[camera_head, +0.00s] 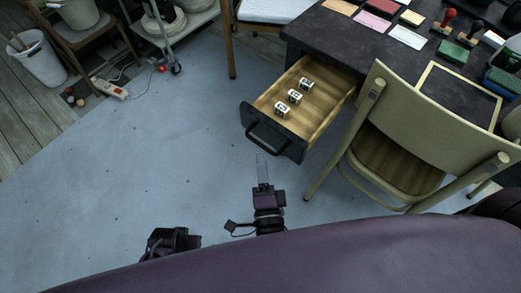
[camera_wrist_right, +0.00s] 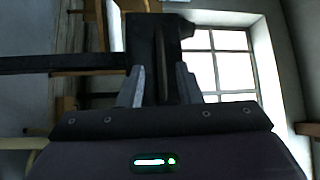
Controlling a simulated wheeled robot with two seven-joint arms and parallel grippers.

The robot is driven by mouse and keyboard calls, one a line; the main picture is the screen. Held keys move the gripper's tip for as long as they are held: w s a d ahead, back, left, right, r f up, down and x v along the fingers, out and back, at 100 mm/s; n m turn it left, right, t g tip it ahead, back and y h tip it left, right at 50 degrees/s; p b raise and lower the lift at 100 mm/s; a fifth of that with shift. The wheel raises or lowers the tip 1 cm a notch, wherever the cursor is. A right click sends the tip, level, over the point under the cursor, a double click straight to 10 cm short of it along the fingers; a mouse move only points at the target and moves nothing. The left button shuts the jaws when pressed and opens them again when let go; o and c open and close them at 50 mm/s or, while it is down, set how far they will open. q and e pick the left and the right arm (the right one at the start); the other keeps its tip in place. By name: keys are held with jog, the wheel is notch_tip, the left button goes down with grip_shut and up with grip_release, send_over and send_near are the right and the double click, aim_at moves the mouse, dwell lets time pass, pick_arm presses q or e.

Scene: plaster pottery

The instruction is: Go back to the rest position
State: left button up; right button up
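My right gripper (camera_head: 262,168) is over the floor, just in front of the open drawer (camera_head: 327,90) and apart from its black handle (camera_head: 266,137) in the head view. In the right wrist view its two fingers (camera_wrist_right: 162,86) stand apart, with a dark upright shape beyond and between them. I see nothing held in it. My left gripper (camera_head: 170,242) is a dark shape low in the head view, left of the right one; its fingers cannot be made out. Three small light blocks (camera_head: 294,96) with dark marks lie in a row in the drawer.
A wooden chair (camera_head: 420,105) stands close right of the drawer, at the dark desk (camera_head: 345,32). Stamps and cards lie on the desk. A trolley (camera_head: 190,22), a white bin (camera_head: 40,60) and a power strip (camera_head: 110,89) are at the upper left. The grey floor left of the drawer is clear.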

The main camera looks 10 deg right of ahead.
pick_arm(q)
jog(key=shift+w+r, duration=0.1)
jog(key=shift+r, duration=0.05)
pick_arm(e)
jog(key=shift+s+a+f, duration=0.1)
jog(key=shift+s, duration=0.55)
jog(key=shift+f, duration=0.1)
